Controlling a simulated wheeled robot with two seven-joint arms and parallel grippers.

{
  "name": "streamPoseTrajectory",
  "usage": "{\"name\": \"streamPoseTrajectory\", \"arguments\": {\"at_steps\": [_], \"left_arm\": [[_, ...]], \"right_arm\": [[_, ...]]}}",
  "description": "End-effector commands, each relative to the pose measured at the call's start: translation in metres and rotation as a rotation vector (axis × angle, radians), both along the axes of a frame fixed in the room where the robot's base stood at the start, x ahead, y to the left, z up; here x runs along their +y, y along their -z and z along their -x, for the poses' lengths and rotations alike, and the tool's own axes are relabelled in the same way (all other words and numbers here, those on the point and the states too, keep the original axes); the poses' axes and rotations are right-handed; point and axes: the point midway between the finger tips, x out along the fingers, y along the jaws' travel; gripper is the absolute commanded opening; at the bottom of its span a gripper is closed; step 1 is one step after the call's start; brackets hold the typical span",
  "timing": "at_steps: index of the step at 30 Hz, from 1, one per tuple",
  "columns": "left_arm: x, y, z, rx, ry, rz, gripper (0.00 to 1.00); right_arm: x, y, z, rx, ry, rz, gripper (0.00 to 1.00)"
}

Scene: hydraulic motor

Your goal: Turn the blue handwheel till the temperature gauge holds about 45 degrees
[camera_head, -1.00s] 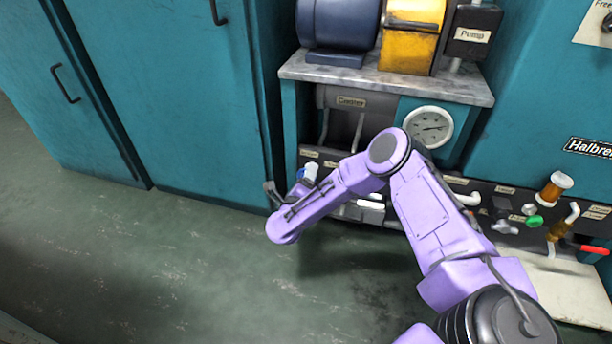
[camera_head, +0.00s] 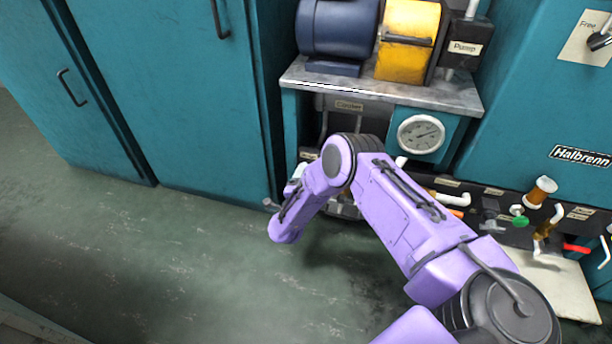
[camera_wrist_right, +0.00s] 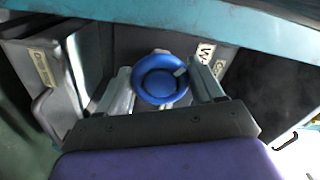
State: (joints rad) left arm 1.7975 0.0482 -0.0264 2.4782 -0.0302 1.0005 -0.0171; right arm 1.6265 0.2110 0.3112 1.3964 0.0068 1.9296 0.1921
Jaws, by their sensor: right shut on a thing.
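The blue handwheel (camera_wrist_right: 159,79) sits between the two fingers of my right gripper (camera_wrist_right: 160,90) in the right wrist view. The gripper is shut on it, one finger at each side of the rim. In the head view my purple right arm hides the handwheel and most of the gripper. The round white gauge (camera_head: 420,134) is on the teal panel below the marble top. Its thin needle points to the upper right, but its numbers are too small to read. My left gripper is not in view.
A blue motor (camera_head: 338,28) and a yellow-housed unit (camera_head: 406,40) stand on the marble top (camera_head: 420,92). A green knob (camera_head: 520,221) and a red handle (camera_head: 578,248) are at the right. Teal cabinets (camera_head: 170,90) stand at the left. The floor (camera_head: 130,260) before them is clear.

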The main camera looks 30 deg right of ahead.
Motion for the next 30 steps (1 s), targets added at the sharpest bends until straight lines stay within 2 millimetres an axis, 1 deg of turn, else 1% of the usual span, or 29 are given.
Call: {"name": "streamPoseTrajectory", "arguments": {"at_steps": [1, 12, 28, 29, 30], "left_arm": [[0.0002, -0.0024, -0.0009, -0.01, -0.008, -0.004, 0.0], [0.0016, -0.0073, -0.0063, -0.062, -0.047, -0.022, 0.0], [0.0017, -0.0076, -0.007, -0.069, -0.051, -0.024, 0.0], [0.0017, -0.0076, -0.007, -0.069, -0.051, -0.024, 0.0], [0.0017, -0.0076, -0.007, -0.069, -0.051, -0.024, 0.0]], "right_arm": [[0.0034, -0.0007, -0.0008, 0.023, -0.008, 0.017, 0.36], [0.003, 0.0012, -0.0005, 0.131, -0.008, 0.107, 0.36], [0.0037, 0.002, -0.0006, 0.146, -0.01, 0.119, 0.36], [0.0037, 0.002, -0.0006, 0.146, -0.01, 0.119, 0.76], [0.0035, 0.002, -0.0006, 0.145, -0.009, 0.119, 0.89]]}}
